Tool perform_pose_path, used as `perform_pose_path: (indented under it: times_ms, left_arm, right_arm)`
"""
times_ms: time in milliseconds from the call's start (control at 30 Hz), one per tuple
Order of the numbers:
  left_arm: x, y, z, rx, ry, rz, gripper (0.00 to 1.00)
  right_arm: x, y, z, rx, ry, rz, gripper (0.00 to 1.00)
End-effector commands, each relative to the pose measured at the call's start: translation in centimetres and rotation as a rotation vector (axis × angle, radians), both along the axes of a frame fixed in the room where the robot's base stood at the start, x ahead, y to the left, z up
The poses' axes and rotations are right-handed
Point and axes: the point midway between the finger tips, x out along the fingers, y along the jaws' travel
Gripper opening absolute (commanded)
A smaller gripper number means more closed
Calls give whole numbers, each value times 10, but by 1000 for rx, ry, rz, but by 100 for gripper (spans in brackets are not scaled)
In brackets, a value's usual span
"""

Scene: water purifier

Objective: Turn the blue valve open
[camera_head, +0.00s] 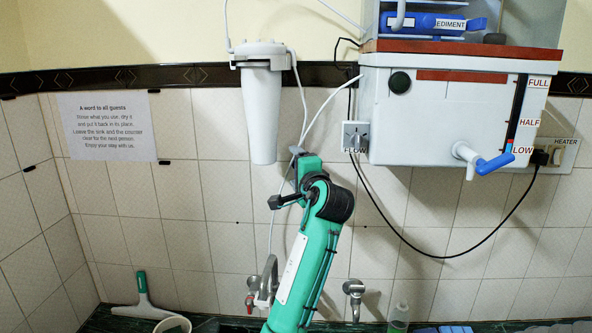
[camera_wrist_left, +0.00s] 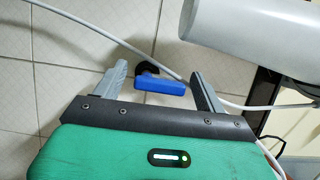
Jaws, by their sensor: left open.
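In the left wrist view a small blue valve handle (camera_wrist_left: 160,86) with a black part behind it shows in the gap between my left gripper's two grey fingers. My left gripper (camera_wrist_left: 158,70) is open and nothing is gripped; I cannot tell how far beyond the fingers the handle lies. In the head view my left gripper (camera_head: 297,152) is raised in front of the tiled wall, right of the white filter cylinder (camera_head: 262,112). I cannot make out this blue handle there; the gripper may hide it. My right gripper is not in view.
A white tank (camera_head: 440,115) with a blue-levered tap (camera_head: 490,164) hangs at right. White tubing (camera_wrist_left: 110,42) runs close by the fingers, and a white cylinder (camera_wrist_left: 255,35) fills the wrist view's upper right. Sink taps (camera_head: 354,290) stand below.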

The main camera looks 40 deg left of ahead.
Motion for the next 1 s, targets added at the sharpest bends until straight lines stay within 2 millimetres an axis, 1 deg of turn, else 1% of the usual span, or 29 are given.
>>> perform_pose_path:
  times_ms: [167,400,600,800,1000]
  left_arm:
    - [-16,-24,-5,-2,-3,-4,73]
    - [-50,-69,-5,-4,-4,-4,73]
    - [-69,-97,-2,-3,-2,-3,73]
    - [-78,-107,0,-3,-2,-1,73]
    - [-79,-108,0,-2,-1,0,73]
  right_arm:
    - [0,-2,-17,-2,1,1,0]
    - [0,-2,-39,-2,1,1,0]
    - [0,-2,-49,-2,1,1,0]
    - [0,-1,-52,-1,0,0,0]
    - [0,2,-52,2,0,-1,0]
